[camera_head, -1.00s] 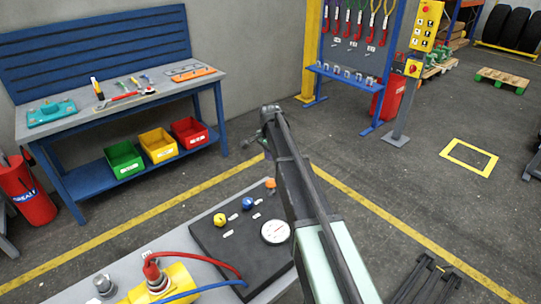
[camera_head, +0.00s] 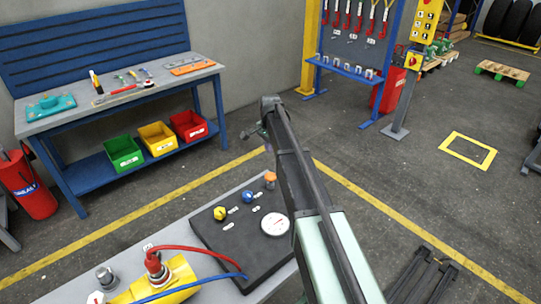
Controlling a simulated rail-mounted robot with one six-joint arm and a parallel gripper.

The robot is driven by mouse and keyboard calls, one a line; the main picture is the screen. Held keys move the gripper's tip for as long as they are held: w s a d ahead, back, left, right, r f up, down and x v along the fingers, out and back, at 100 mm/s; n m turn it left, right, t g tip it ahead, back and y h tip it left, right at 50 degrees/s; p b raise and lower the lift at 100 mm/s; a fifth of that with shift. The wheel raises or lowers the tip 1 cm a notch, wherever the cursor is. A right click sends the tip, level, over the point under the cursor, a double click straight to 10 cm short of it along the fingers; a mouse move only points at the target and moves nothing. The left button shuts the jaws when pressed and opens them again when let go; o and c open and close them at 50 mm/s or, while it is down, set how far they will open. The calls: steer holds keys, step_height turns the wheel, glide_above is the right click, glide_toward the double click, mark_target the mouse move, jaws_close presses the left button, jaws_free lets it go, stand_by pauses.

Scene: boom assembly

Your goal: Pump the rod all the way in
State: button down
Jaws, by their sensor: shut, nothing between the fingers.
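A yellow cylinder-like body (camera_head: 178,283) lies on the grey bench at the bottom left, cut off by the frame edge. A red hose (camera_head: 200,249) and a blue hose (camera_head: 205,287) run from it towards a black panel (camera_head: 259,262). A grey round metal piece (camera_head: 107,278) stands beside it; I cannot tell whether it is the rod. The panel carries a yellow knob (camera_head: 219,213), a blue knob (camera_head: 247,196), an orange knob (camera_head: 270,179) and a white gauge (camera_head: 275,224). My arm covers the panel's right side.
A workbench (camera_head: 190,75) with tools stands at the back left, with green, yellow and red bins (camera_head: 188,125) on its lower shelf. A blue rack (camera_head: 345,68) and a yellow control box (camera_head: 426,22) stand at the back.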

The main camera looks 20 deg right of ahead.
mark_target(271, 176)
step_height(271, 176, down, 13)
steer(key=b, duration=1.1)
steer(key=shift+w+r, duration=0.1)
steer(key=shift+r, duration=0.1)
steer(key=shift+r, duration=0.15)
step_height(271, 176, down, 3)
steer(key=b, duration=0.3)
steer(key=shift+r, duration=0.15)
step_height(271, 176, up, 14)
steer(key=p, duration=1.4)
